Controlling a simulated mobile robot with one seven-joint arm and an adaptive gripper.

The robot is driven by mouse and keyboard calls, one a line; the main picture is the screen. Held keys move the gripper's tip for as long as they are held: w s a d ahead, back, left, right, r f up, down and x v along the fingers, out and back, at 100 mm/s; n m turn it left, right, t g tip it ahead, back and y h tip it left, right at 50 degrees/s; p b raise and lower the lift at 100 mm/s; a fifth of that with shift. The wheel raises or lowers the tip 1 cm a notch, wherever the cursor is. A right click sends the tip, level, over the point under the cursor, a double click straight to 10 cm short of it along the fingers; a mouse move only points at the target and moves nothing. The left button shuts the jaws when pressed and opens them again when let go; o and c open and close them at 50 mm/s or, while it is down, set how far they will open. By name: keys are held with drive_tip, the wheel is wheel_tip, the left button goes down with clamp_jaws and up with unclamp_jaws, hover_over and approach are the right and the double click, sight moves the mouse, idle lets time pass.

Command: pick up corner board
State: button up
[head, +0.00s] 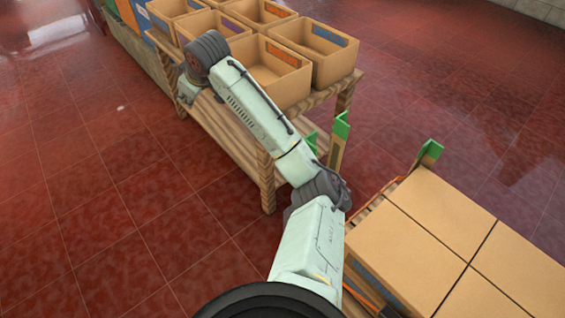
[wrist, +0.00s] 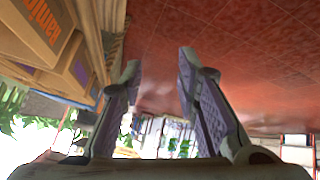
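Brown upright boards with green tops, which look like corner boards, show in the head view. One corner board (head: 430,153) stands at the far corner of the stacked cartons on the right. Another corner board (head: 339,140) stands between the wooden table and the cartons, just beyond my arm. A further green tip (head: 311,133) shows beside it, partly hidden by my arm. In the wrist view my gripper (wrist: 157,62) is open, with nothing between its fingers. In the head view my arm reaches to the table's left side, away from the boards; its fingers are hard to make out.
A wooden table (head: 345,95) holds several open cardboard bins (head: 275,85). Bins also fill the wrist view's left side (wrist: 45,35). Large cartons (head: 410,262) lie on a low stack at right. The red tiled floor (head: 90,200) is clear at left.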

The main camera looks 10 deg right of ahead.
drive_tip(key=s+d+f+m+g+h, duration=0.1)
drive_tip(key=s+d+f+g, duration=0.1)
drive_tip(key=d, duration=0.8)
drive_tip(key=s+d+f+m+g+h, duration=0.1)
drive_tip(key=s+d+f+g+h, duration=0.1)
drive_tip(key=d, duration=0.8)
drive_tip(key=s+d+f+m+g+h+p, duration=0.1)
drive_tip(key=s+d+f+m+g, duration=0.1)
drive_tip(key=d, duration=0.8)
drive_tip(key=shift+s+d+f+g, duration=0.15)
drive_tip(key=shift+s+d+f, duration=0.05)
drive_tip(key=shift+s+f, duration=0.2)
drive_tip(key=shift+s+d+f+g, duration=0.15)
drive_tip(key=shift+s+f, duration=0.15)
drive_tip(key=shift+s, duration=0.15)
wheel_tip(320, 180, down, 4)
drive_tip(key=shift+d+r, duration=0.1)
drive_tip(key=shift+d, duration=0.05)
wheel_tip(320, 180, down, 7)
drive_tip(key=shift+r, duration=0.2)
drive_tip(key=shift+c, duration=0.5)
clamp_jaws()
